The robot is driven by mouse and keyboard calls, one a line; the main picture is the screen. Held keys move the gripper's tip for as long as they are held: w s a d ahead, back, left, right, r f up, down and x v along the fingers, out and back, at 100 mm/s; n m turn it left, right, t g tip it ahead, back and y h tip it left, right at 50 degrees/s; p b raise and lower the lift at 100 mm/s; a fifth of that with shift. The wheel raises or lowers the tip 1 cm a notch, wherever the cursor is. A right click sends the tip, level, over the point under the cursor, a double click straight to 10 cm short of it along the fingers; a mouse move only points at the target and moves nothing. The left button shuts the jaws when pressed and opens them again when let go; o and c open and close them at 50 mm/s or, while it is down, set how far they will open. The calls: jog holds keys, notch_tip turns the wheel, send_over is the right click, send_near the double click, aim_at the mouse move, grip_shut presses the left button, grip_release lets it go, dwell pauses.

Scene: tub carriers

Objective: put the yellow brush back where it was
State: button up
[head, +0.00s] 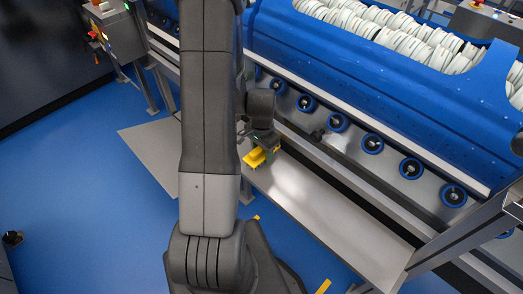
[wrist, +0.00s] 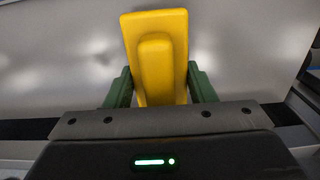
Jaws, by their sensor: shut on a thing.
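The yellow brush (head: 256,157) is in my gripper, at the near side of the machine, over or at the grey metal shelf (head: 325,220). In the wrist view the brush (wrist: 157,55) stands out between the two green fingers of my gripper (wrist: 160,88), which are shut on its sides. Grey metal fills the background behind it. In the head view my arm hides part of the shelf and the gripper is small. I cannot tell whether the brush touches the shelf.
A blue tub carrier (head: 350,85) filled with white round parts stands above a row of blue-rimmed rollers (head: 372,144). A slanted metal frame (head: 465,235) stands at the right. Blue floor (head: 90,220) is open at the left.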

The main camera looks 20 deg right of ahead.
jog(key=shift+f, duration=0.1)
jog(key=o, duration=0.4)
jog(key=shift+f, duration=0.1)
jog(key=o, duration=0.5)
notch_tip(320, 180, up, 12)
jog(key=shift+r+p, duration=0.25)
jog(key=shift+p, duration=0.05)
jog(key=shift+o, duration=0.4)
